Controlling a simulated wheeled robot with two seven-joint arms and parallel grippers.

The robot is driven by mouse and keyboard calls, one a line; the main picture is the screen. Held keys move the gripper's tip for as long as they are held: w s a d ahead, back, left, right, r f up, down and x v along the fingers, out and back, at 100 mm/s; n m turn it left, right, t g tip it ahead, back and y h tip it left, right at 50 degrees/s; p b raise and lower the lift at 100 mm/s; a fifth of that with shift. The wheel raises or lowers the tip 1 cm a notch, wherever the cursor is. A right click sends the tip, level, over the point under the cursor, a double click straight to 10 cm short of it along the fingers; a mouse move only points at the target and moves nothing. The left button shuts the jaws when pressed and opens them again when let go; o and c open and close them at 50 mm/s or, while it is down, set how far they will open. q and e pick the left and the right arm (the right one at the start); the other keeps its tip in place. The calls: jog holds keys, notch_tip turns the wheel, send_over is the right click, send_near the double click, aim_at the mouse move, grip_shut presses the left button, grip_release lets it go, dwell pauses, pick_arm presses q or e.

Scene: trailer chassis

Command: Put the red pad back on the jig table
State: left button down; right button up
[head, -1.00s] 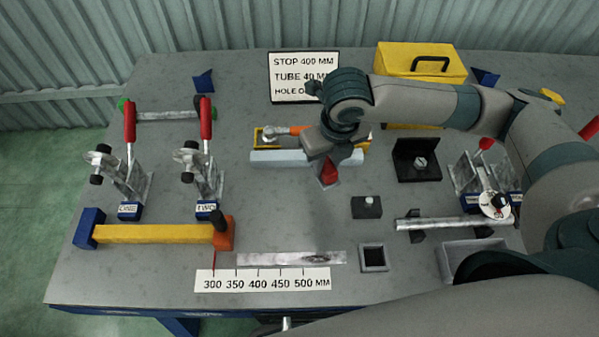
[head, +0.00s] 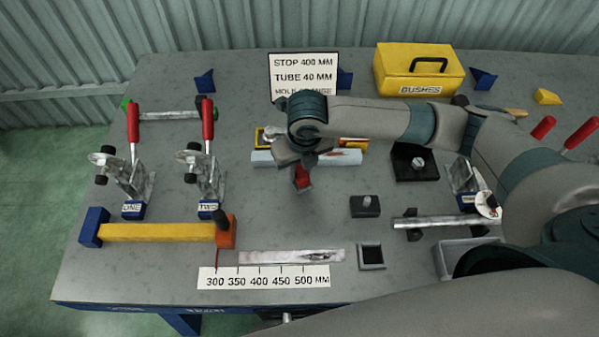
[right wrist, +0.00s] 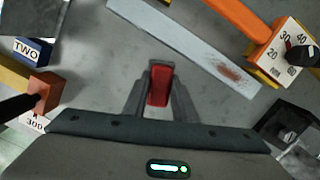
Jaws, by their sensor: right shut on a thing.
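The red pad (head: 302,176) is held between the fingers of my right gripper (head: 300,168), above the middle of the jig table (head: 300,215). In the right wrist view the red pad (right wrist: 159,86) sits between the two grey fingers of my right gripper (right wrist: 158,95), which are shut on it. The gripper points down, near the front side of a pale grey bar. I cannot tell how high the pad is above the table. My left gripper is not in view.
Clamps labelled ONE (head: 133,210) and TWO (head: 210,209) stand left, behind a yellow bar (head: 155,233) with an orange stop (head: 226,233). The pale bar (head: 345,158) lies behind my gripper. A black block (head: 365,206) is to its right. Table between TWO and the gripper is clear.

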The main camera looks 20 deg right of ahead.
aim_at(302, 175)
notch_tip(302, 175, down, 2)
jog(key=shift+f, duration=0.2)
jog(key=shift+f, duration=0.1)
jog(key=o, duration=1)
jog(key=r, duration=0.4)
jog(key=s+r+b, duration=0.1)
jog(key=r, duration=0.3)
jog(key=r+b, duration=0.1)
jog(key=r, duration=0.3)
jog(key=shift+s+d, duration=0.1)
jog(key=shift+s, duration=0.3)
